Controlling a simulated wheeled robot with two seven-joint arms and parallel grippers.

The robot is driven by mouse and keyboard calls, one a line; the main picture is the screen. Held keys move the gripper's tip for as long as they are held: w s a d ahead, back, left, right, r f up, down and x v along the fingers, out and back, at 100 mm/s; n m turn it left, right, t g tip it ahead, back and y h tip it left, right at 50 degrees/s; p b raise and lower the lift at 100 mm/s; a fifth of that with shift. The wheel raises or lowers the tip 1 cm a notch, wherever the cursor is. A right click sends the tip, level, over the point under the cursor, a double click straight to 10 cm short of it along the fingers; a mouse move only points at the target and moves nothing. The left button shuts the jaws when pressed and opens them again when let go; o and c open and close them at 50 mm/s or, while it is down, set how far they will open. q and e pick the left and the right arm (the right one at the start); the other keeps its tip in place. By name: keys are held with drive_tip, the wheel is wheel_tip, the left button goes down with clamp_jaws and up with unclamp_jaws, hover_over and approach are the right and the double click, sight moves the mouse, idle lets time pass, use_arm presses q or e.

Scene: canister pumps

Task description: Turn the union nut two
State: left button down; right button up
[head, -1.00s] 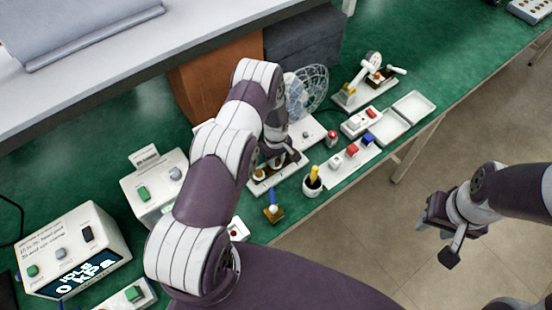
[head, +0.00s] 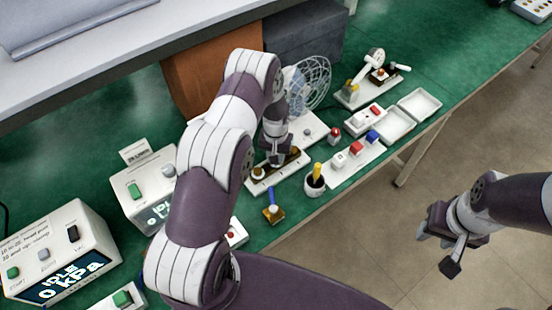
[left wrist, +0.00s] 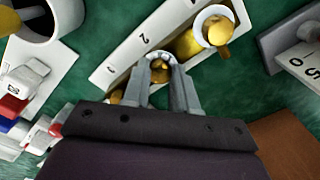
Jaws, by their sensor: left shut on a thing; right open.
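A white strip (left wrist: 124,58) with a dark recess and printed numbers, one of them a 2, carries brass union nuts. In the left wrist view, my left gripper (left wrist: 163,66) is shut on a small brass nut (left wrist: 159,73) near the number 2. The fingers hide part of it. A larger brass fitting with a white ring (left wrist: 213,27) stands to the right along the strip. In the head view, my left gripper (head: 277,160) is over the strip (head: 262,186), and my arm hides part of it. My right gripper (head: 447,250) is open and empty beyond the bench's front edge.
A box (head: 62,252) displays "IDLE 0 kPa". A cup with a yellow-handled tool (head: 315,187), a blue-handled brush (head: 272,212) and a fan (head: 308,85) stand close to the strip. White trays (head: 418,103) lie at right. Open floor is beyond the bench.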

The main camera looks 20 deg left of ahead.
use_arm(q)
drive_tip(key=shift+w+r+m+b, duration=0.2)
drive_tip(key=shift+m+b, duration=0.1)
drive_tip(key=shift+m, duration=0.6)
drive_tip(key=c, duration=0.9)
unclamp_jaws()
drive_tip(key=shift+s, duration=0.15)
wheel_tip(320, 180, up, 13)
drive_tip(key=b, duration=0.3)
drive_tip(key=shift+f, duration=0.15)
